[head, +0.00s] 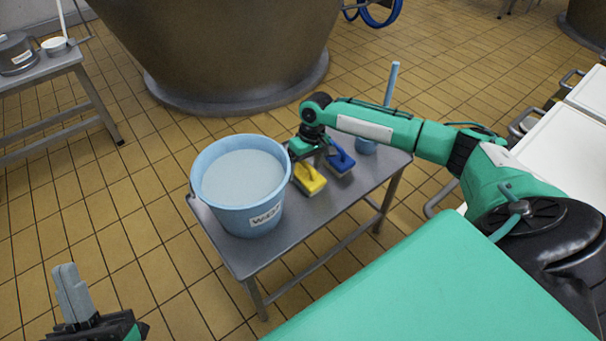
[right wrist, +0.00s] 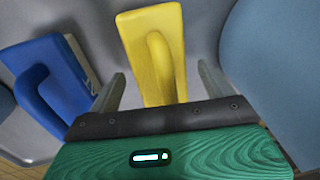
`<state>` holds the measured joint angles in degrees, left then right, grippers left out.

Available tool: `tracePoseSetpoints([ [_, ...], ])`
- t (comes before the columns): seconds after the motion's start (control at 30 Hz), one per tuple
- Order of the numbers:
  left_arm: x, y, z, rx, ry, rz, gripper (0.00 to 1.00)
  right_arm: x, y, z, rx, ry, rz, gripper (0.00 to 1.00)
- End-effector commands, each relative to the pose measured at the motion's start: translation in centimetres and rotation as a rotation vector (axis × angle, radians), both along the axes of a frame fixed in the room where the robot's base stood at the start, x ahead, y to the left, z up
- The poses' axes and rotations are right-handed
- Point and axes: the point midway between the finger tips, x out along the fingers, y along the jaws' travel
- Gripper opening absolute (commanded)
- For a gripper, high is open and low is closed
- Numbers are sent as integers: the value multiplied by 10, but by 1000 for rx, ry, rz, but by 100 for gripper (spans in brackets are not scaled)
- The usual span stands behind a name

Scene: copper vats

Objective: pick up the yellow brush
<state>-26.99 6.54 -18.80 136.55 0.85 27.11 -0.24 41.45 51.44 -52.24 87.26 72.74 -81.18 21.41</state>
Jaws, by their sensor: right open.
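The yellow brush (head: 308,179) lies on a small grey metal table, just right of the blue bucket. It has a flat back with a raised handle. My right gripper (head: 311,150) is above it, partly hidden under its own wrist in the head view. In the right wrist view the yellow brush (right wrist: 155,50) extends ahead between the two open fingers of my right gripper (right wrist: 160,88). The fingers stand apart on either side of its handle, with nothing gripped. My left gripper (head: 72,290) is at the lower left, away from the table; its fingers look close together.
A blue brush (head: 340,158) lies right beside the yellow one. A light-blue bucket (head: 240,185) of liquid stands to its left on the grey table (head: 300,220). A blue container (head: 366,145) with an upright handle stands behind. A copper vat (head: 215,45) is beyond.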

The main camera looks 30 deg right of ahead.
Motion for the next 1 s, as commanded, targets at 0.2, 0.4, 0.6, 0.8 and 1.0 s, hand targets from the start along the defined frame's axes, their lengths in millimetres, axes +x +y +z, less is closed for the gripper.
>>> tracePoseSetpoints([
  [0.2, 0, 0, 0, 0, 1, 0, 0, 0, 0, 0, 0, 0, 0, 52],
  [0.4, 0, 0, 0, -1, 2, 0, 0, 0, 0, 0, 0, 0, 0, 30],
  [0.6, 0, 0, 0, 0, 4, 0, 0, 0, 0, 2, 0, -1, 0, 30],
  [0.8, 5, -4, -7, 14, 62, -8, 0, 0, 0, 11, 0, -2, 0, 30],
  [1.0, 13, -14, -38, 58, 245, -34, 0, 1, -1, 36, 0, -3, -1, 30],
])
